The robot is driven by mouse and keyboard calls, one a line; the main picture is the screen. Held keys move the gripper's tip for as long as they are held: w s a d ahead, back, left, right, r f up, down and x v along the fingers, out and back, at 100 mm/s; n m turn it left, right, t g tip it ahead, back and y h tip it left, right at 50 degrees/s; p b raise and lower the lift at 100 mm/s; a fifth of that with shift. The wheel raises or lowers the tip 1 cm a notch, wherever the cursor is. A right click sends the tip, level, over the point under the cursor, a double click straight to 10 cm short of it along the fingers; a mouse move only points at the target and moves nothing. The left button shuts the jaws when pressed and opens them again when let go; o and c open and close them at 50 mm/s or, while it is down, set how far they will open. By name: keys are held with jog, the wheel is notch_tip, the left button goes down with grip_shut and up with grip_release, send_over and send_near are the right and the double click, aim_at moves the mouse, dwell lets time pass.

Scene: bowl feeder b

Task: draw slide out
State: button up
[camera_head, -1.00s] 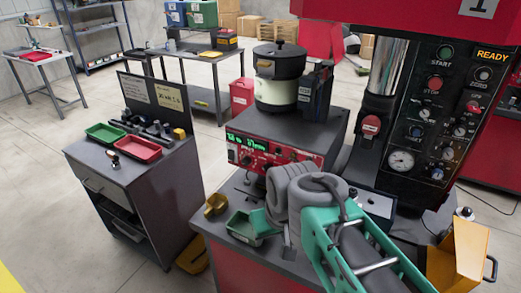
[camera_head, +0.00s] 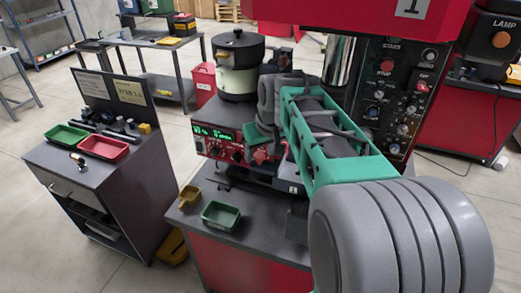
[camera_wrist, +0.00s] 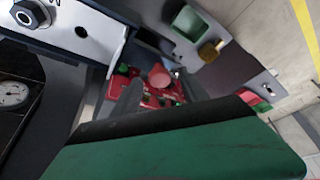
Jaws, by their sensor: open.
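I cannot pick out the slide with certainty. A dark block with a pale front plate (camera_head: 293,188) sits low between the red control box (camera_head: 215,145) and the press, partly hidden by my arm. In the wrist view a pale plate (camera_wrist: 85,30) with dark round fittings fills the upper left. My gripper (camera_wrist: 158,92) is open, its dark fingers pointing toward the red control box and a red knob-like part (camera_wrist: 160,76). Nothing shows held between the fingers. In the head view the gripper is mostly hidden by my green and grey arm, near the control box.
The press panel (camera_head: 395,100) stands right of my arm. A side cabinet (camera_head: 110,185) holds green and red trays.

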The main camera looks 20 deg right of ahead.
jog(key=shift+c, duration=0.4)
grip_shut()
dwell(1.0)
